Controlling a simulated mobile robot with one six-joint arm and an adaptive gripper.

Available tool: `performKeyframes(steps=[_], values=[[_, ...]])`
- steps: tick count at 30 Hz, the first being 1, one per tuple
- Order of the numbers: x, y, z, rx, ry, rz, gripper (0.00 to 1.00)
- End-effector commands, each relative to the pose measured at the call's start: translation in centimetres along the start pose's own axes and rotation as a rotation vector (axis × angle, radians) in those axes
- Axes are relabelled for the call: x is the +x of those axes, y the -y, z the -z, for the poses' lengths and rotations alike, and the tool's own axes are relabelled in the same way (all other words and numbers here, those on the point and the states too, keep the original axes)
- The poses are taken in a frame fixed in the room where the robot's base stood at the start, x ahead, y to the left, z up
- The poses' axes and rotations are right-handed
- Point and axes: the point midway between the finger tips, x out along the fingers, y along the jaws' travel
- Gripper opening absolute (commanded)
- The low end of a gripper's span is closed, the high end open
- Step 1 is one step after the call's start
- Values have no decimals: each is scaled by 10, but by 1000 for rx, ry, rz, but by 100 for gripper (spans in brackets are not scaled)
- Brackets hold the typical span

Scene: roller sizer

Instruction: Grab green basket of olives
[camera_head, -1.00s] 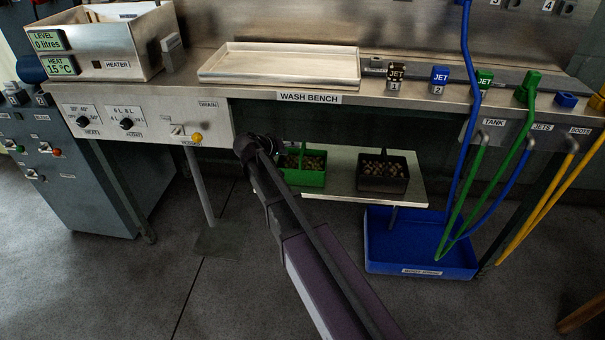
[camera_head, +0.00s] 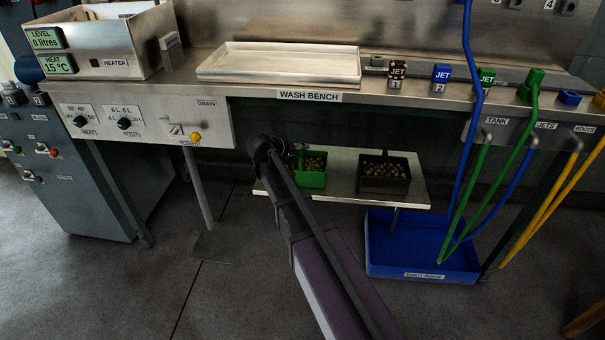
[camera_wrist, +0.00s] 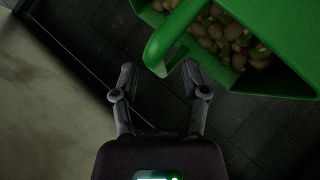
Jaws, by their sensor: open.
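The green basket (camera_head: 313,179) of olives stands on the low shelf under the wash bench, partly hidden by my arm in the head view. In the wrist view the green basket (camera_wrist: 278,84) fills the upper right, with olives (camera_wrist: 228,38) inside and its green handle (camera_wrist: 168,40) reaching down toward my fingers. My gripper (camera_wrist: 160,82) is open and empty. The handle's lower end appears between or just beyond the fingertips; I cannot tell whether they touch. In the head view my gripper is largely hidden by the arm's end, beside the basket's left.
A dark basket (camera_head: 384,177) of olives stands to the right on the same shelf (camera_head: 338,196). The wash bench (camera_head: 262,92) overhangs both. A blue tray (camera_head: 420,262) with hoses stands at the lower right. The floor in front is open.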

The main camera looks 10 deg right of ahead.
Motion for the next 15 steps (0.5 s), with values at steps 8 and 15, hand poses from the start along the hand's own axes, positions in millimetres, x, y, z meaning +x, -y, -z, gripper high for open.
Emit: performKeyframes(steps=[8, 15], values=[[16, 0, 0, -1, -1, 0, 58], [15, 0, 0, -1, -1, 1, 58]])
